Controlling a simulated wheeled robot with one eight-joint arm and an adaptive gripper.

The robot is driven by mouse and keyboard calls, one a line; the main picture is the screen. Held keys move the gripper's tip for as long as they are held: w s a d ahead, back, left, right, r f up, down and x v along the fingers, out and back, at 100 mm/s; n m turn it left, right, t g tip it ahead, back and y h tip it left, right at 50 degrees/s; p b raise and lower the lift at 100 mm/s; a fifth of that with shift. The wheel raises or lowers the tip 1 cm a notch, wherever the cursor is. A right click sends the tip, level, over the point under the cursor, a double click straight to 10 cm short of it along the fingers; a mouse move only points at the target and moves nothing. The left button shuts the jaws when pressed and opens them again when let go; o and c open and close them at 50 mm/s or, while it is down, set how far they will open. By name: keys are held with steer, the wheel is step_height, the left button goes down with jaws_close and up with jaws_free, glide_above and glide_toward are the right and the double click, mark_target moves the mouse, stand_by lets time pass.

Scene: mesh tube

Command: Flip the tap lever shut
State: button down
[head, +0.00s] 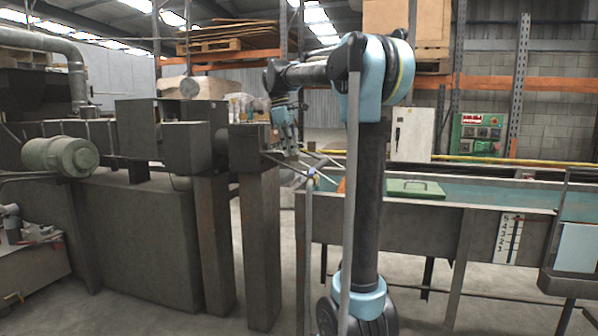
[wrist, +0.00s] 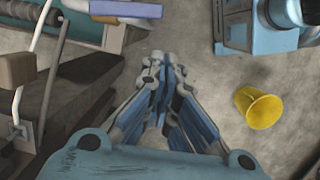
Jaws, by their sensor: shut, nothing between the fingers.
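A slim upright grey pipe (head: 308,215) stands at the near left end of the conveyor in the head view. A small blue piece (head: 314,174) at its top may be the tap lever; it is too small to tell which way it is turned. My gripper (head: 291,152) hangs pointing down, just up and left of this piece in the picture. In the wrist view my gripper (wrist: 160,62) is shut and empty, its fingertips together over grey floor. No lever can be made out with certainty there. A violet-blue bar (wrist: 126,9) shows at the top edge.
A yellow cup-shaped thing (wrist: 260,107) is right of the fingers in the wrist view. A bent grey tube (wrist: 37,65) and a brown block (wrist: 17,70) are at left. The conveyor (head: 400,213) stretches right; dark machinery (head: 130,225) stands left.

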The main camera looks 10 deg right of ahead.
mark_target(312, 174)
steer(key=shift+n, duration=0.8)
steer(key=shift+w+a+r, duration=0.3)
steer(key=shift+w+a, duration=0.1)
steer(key=shift+w, duration=0.35)
steer(key=shift+w+a+r, duration=0.35)
steer(key=shift+w+a, duration=0.1)
steer(key=shift+w, duration=0.25)
steer(key=shift+w+a+r, duration=0.3)
steer(key=shift+w+a, duration=0.1)
steer(key=shift+w, duration=0.35)
steer(key=s+d+f, duration=0.1)
steer(key=d+f, duration=0.5)
steer(key=f, duration=0.3)
steer(key=shift+s+f, duration=0.3)
steer(key=shift+f, duration=0.05)
steer(key=shift+s, duration=0.1)
